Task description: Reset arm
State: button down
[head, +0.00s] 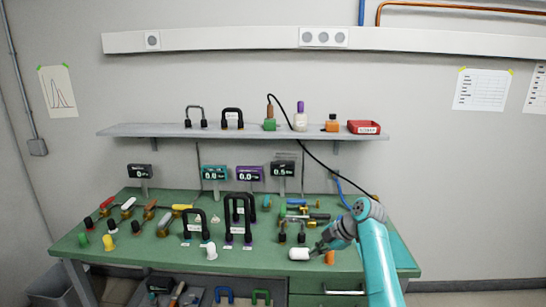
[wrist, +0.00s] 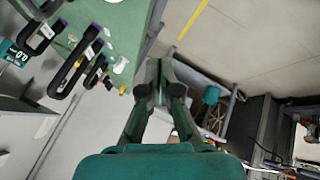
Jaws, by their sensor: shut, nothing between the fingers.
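My teal arm reaches in from the lower right in the head view. My gripper (head: 322,247) is over the front right of the green bench (head: 150,262). In the wrist view my gripper (wrist: 158,78) has its dark fingers together, with nothing between them. A white cylinder (head: 299,253) lies close to the left of the gripper in the head view; I cannot tell whether they touch. An orange piece (head: 330,257) shows just below the gripper. Part of the bench's right end is hidden behind my arm.
Black handles (head: 238,210) and (wrist: 75,68) stand mid-bench. Valves with coloured grips (head: 128,204) stand at the left, and small displays (head: 213,172) at the back. A shelf (head: 160,130) with several items runs above. The floor (wrist: 265,35) to the bench's right has clear room.

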jog(key=s+f+m+t+h, duration=0.1)
jog(key=s+f+m+t, duration=0.3)
jog(key=f, duration=0.7)
jog(key=s+f+m+g+h, duration=0.1)
jog(key=s+f+m, duration=0.2)
jog(key=s+f, duration=0.6)
jog(key=s+d+f+m+t+h, duration=0.1)
jog(key=s+f+m+t, duration=0.15)
jog(key=s+f, duration=0.55)
jog(key=s+d+f+m+t+h, duration=0.15)
jog(key=s+f+m, duration=0.3)
jog(key=s, duration=0.65)
jog(key=s+d+r+m+t+h, duration=0.1)
jog(key=s+r+m, duration=0.15)
jog(key=s, duration=0.85)
jog(key=s+d+r+m+t+h, duration=0.15)
jog(key=s+r, duration=0.25)
jog(key=s, duration=0.7)
jog(key=s+r+m+t, duration=0.1)
jog(key=s+r+m, duration=0.1)
jog(key=s+r, duration=0.5)
jog(key=s+r+m+t, duration=0.1)
jog(key=s+r+m, duration=0.1)
jog(key=s+r, duration=0.5)
notch_tip(320, 180, up, 6)
jog(key=shift+f, duration=0.2)
